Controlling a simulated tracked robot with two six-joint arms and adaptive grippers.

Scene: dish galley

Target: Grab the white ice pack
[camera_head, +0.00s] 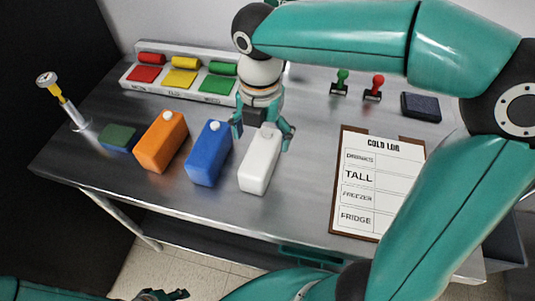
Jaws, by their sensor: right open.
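The white ice pack (259,168) stands on the steel table, at the right end of a row with the blue ice pack (209,155) and the orange ice pack (161,143). My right gripper (263,135) is open at the white pack's upper far end, one finger to each side of it. The gap between fingers and pack is too small to judge. The gripper hides part of the pack's top. My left gripper (162,295) is at the bottom edge, low in front of the table, partly cut off; its opening is unclear.
A white rack (180,78) with red, yellow and green pieces stands at the back. A dark green pad (119,138) and a probe in a holder (64,100) are left. A Cold Log clipboard (372,185), green stamp (340,82), red stamp (374,88) and dark pad (421,107) are right.

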